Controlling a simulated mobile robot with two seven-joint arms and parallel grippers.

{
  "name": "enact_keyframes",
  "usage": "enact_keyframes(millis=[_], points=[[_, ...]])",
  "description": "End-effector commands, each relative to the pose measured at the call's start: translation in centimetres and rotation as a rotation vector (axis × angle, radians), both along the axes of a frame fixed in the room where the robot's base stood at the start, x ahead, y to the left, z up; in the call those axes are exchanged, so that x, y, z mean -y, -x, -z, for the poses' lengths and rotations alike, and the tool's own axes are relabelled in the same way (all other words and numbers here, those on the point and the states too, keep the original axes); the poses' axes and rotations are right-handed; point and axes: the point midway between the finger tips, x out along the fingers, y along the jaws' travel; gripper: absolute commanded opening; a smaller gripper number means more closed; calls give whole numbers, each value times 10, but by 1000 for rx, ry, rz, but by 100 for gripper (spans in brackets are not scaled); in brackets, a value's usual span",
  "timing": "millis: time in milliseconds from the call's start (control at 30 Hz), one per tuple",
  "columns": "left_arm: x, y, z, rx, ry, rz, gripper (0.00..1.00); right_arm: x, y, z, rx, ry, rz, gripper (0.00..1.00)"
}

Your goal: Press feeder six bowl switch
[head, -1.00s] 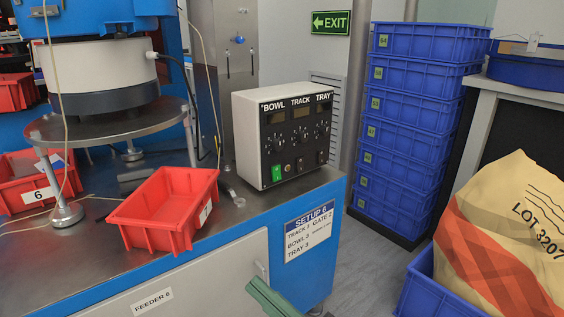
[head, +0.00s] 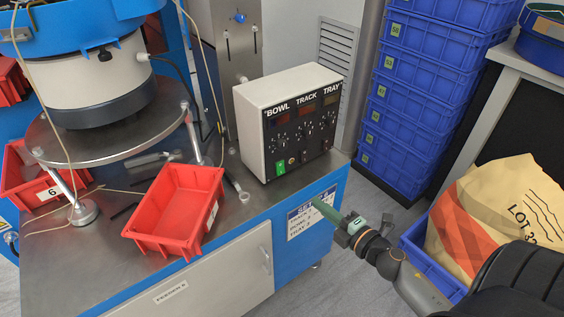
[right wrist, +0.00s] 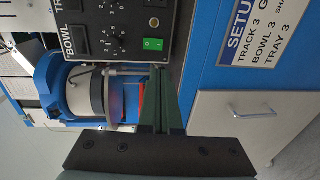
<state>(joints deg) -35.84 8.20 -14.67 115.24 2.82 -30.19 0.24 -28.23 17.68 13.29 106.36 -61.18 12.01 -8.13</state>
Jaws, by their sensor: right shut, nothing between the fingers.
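The control box (head: 251,134) stands on the steel bench top, its black panel (head: 306,103) marked BOWL, TRACK and TRAY. A lit green switch (head: 281,168) sits at the bottom of the BOWL column; it also shows in the right wrist view (right wrist: 153,44). My right gripper (head: 317,203) has slim green fingers, shut and empty, in front of the setup label and below the panel. In the right wrist view its fingertips (right wrist: 159,70) point toward the panel's lower edge, near the green switch; contact cannot be told. My left gripper is out of view.
A red bin (head: 143,243) lies on the bench left of the box, near the round feeder bowl (head: 98,82) on its plate. Blue crates (head: 413,108) are stacked behind at the right. A paper sack (head: 490,210) stands in a blue crate at the right.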

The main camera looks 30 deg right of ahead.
Motion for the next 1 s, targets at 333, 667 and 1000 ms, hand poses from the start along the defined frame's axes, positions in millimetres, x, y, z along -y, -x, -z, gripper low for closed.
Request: enact_keyframes(millis=[333,667,1000], points=[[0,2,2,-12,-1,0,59,3,0,1,-4,9,5,0],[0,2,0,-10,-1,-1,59,1,-29,2,0,9,4,0],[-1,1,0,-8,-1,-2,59,-4,-90,11,0,7,5,0]])
